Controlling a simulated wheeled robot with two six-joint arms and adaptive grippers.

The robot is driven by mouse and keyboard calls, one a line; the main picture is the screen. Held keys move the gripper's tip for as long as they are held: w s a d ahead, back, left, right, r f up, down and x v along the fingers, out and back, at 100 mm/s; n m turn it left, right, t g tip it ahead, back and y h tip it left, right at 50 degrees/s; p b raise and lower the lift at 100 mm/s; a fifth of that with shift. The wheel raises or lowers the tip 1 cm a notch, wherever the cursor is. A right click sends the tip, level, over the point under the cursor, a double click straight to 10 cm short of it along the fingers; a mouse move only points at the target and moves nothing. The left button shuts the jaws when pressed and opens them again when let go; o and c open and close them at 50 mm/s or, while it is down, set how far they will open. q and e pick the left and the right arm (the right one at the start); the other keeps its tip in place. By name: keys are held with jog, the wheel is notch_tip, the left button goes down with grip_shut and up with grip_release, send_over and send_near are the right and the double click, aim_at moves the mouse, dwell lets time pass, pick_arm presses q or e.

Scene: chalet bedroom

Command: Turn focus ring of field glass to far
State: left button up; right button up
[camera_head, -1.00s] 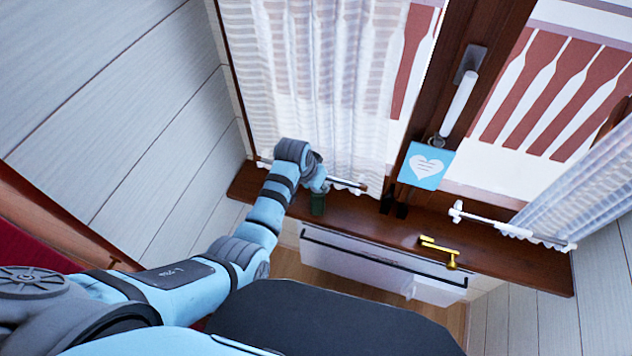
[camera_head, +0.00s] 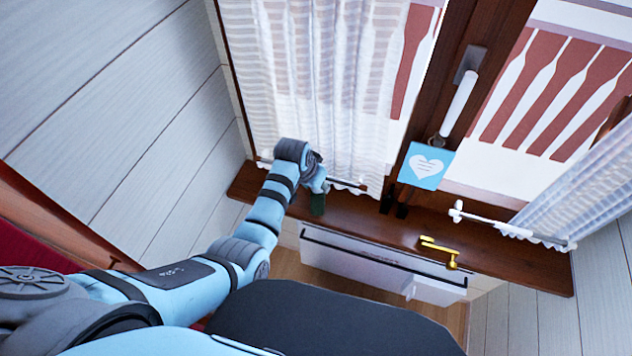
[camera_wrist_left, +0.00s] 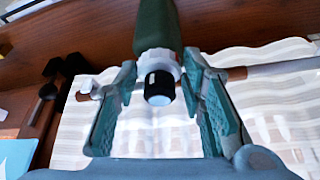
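The field glass is a dark green tube with a pale grey ring and a black eyepiece. In the left wrist view the field glass (camera_wrist_left: 158,24) points away from me, its eyepiece end toward the camera. The focus ring (camera_wrist_left: 155,56) lies between the fingertips of my left gripper (camera_wrist_left: 159,70), which close on it from both sides. The black eyepiece sits free between the fingers. In the head view the field glass (camera_head: 318,204) stands at the windowsill below my left gripper (camera_head: 321,184), partly hidden by it. My right gripper is not in view.
The brown windowsill (camera_head: 480,244) holds a gold handle-shaped object (camera_head: 440,250) to the right. A blue card with a white heart (camera_head: 426,166) is by the window frame. White curtains on rods (camera_head: 330,80) hang close behind my left gripper.

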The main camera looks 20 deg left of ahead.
pick_arm(q)
jog(key=shift+o, duration=1.3)
jog(key=shift+r, duration=0.1)
jog(key=v, duration=1.2)
